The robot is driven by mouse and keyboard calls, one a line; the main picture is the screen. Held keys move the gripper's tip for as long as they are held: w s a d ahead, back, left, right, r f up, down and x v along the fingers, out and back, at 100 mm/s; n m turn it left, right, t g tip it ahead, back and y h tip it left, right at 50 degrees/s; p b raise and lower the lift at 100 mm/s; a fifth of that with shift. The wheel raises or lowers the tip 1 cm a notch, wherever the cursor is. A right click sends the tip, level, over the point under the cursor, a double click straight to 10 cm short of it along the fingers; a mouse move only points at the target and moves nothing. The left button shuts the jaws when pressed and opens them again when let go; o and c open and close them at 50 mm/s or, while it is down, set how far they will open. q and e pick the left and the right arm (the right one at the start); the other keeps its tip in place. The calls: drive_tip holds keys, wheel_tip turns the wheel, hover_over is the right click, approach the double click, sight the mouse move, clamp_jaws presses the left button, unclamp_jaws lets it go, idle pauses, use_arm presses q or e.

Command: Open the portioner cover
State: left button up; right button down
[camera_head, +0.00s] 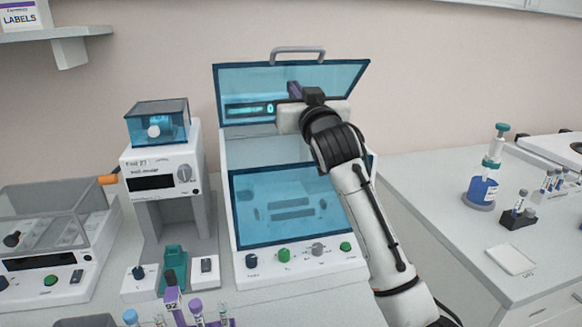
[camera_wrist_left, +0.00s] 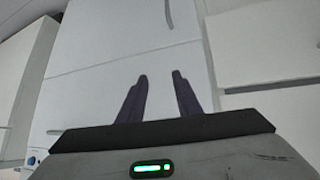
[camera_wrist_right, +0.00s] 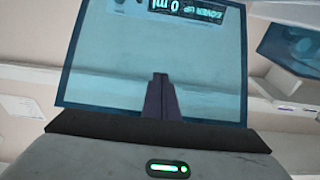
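The portioner (camera_head: 233,185) stands in the middle of the bench in the head view. Its clear blue cover (camera_head: 345,78) is raised at the back, with a grey handle (camera_head: 298,51) along its top edge. A lit display shows through it; in the right wrist view the text is upside down and seems to read "COVER UP" and "0 ml". My right gripper (camera_head: 293,89) is in front of the raised cover, its fingers (camera_wrist_right: 161,78) together with nothing between them. I cannot tell whether they touch the cover. My left gripper (camera_wrist_left: 160,78) is open and empty, facing white cabinet fronts.
A white device with a blue box on top (camera_head: 160,165) stands close left of the portioner. A machine with a clear lid (camera_head: 55,215) is further left. Tubes in a rack (camera_head: 195,310) are in front. The right bench holds a blue bottle (camera_head: 482,190) and small racks.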

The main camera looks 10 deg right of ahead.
use_arm(q)
drive_tip(key=shift+s, duration=0.1)
use_arm(e)
drive_tip(key=shift+w+a, duration=0.1)
drive_tip(key=shift+w, duration=2.7)
drive_tip(key=shift+w, duration=0.15)
